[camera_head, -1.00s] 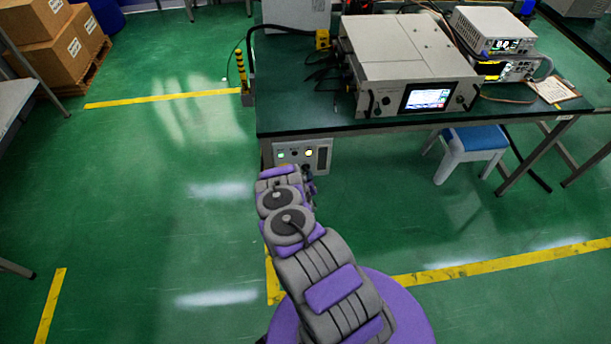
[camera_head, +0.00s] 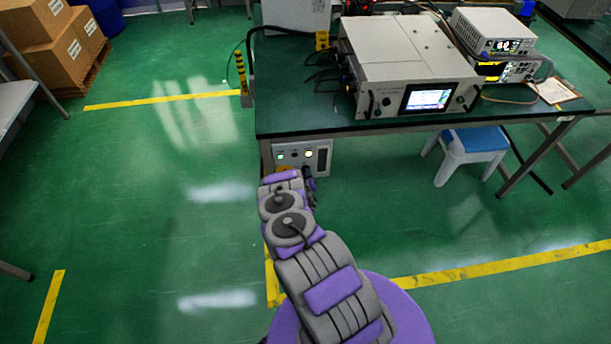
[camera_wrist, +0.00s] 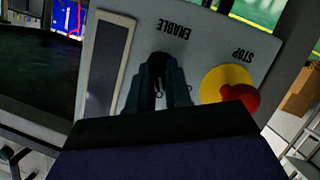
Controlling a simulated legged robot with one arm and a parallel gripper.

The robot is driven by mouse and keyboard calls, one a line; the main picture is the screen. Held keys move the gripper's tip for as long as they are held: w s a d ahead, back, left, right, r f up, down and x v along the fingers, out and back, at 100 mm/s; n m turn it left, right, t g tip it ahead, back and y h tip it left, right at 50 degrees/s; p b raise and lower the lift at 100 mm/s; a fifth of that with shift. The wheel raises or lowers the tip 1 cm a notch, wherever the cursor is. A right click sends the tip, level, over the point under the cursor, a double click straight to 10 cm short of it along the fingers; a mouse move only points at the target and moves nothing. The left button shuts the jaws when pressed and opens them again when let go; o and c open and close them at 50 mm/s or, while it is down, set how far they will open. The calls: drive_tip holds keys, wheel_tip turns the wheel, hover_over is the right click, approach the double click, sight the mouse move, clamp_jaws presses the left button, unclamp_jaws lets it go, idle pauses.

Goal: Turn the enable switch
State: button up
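The wrist view shows a grey control panel (camera_wrist: 215,50) upside down, lettered ENABLE and STOP. The dark enable switch (camera_wrist: 157,62) is under the ENABLE label and partly hidden by my fingers. My gripper (camera_wrist: 159,84) is at the switch, with one dark finger on each side of it. I cannot tell whether the fingers press on it. In the head view the panel (camera_head: 318,158) is on a box under the near left end of the bench, with lit buttons. My arm hides its lower part, and my fingertips are not clear there.
A red stop button (camera_wrist: 240,97) on a yellow disc is close to the right of my gripper in the wrist view. The green bench (camera_head: 300,118) overhangs the panel and carries a large grey instrument (camera_head: 410,60). A blue-topped stool (camera_head: 473,141) stands right.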

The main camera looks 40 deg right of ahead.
clamp_jaws()
drive_tip(key=shift+s+m+t+y+p, duration=0.1)
drive_tip(key=shift+m+t+y+p, duration=0.2)
drive_tip(key=shift+m+y+p, duration=0.55)
drive_tip(key=o, duration=0.5)
unclamp_jaws()
drive_tip(key=shift+d, duration=0.1)
